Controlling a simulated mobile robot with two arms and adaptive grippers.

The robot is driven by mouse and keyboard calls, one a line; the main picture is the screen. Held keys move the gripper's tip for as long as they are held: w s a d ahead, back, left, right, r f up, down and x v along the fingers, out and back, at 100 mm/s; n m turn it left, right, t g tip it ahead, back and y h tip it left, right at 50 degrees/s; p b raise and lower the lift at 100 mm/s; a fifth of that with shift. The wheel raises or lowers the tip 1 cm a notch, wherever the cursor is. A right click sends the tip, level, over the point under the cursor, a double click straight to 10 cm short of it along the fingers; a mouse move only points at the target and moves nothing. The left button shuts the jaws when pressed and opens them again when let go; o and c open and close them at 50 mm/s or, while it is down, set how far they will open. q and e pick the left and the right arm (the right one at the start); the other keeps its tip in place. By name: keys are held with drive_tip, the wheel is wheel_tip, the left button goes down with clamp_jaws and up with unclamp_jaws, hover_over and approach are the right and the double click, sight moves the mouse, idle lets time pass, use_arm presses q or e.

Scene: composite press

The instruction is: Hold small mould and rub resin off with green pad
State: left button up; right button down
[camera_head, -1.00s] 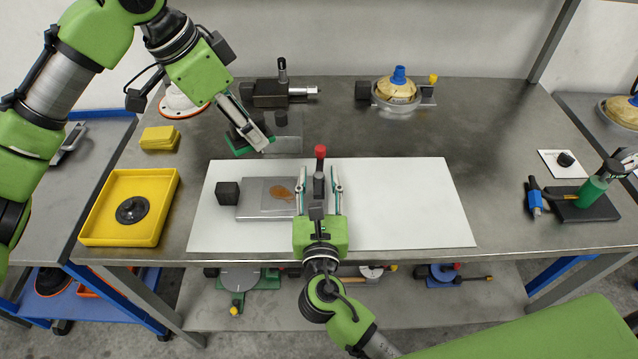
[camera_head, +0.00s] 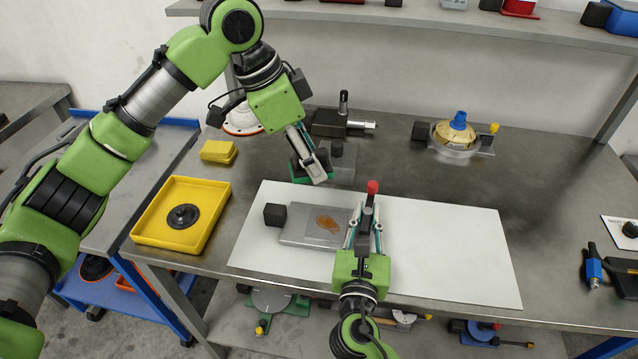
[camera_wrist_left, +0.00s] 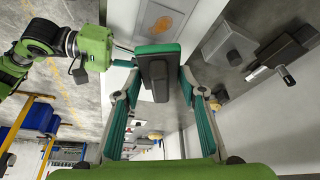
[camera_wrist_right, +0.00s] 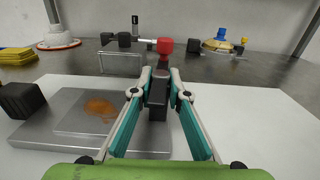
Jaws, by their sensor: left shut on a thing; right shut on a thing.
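The small mould (camera_head: 296,236) is a flat grey metal plate on the white sheet, with an orange-brown resin patch (camera_head: 328,223) on top. It has a black block at its left end and a black upright grip with a red knob (camera_head: 372,187) at its right. My right gripper (camera_head: 364,222) is shut on that black grip, also seen in the right wrist view (camera_wrist_right: 157,95). My left gripper (camera_head: 309,165) is shut on the black handle of the green pad (camera_wrist_left: 158,50). The pad is behind the mould, apart from it and clear of the resin patch.
A yellow tray (camera_head: 148,232) with a black disc stands left, yellow pads (camera_head: 218,151) behind it. A dark device (camera_head: 338,122) and a round gold-and-blue fixture (camera_head: 458,135) stand at the back. The right part of the white sheet (camera_head: 450,240) is bare.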

sight(338, 226)
use_arm(q)
drive_tip(key=shift+w+d+f+m+g, duration=0.2)
drive_tip(key=shift+d+f+m+g, duration=0.8)
drive_tip(key=shift+f, duration=1.6)
drive_tip(key=shift+w+d+f+m, duration=0.2)
drive_tip(key=shift+d+f+m, duration=0.3)
drive_tip(key=shift+f+m, duration=1.65)
drive_tip(key=shift+w+d+f+m+g, duration=0.2)
drive_tip(key=shift+d+f+m+g, duration=0.45)
drive_tip(key=shift+f, duration=2.45)
drive_tip(key=shift+d+f, duration=0.1)
drive_tip(key=shift+f, duration=0.45)
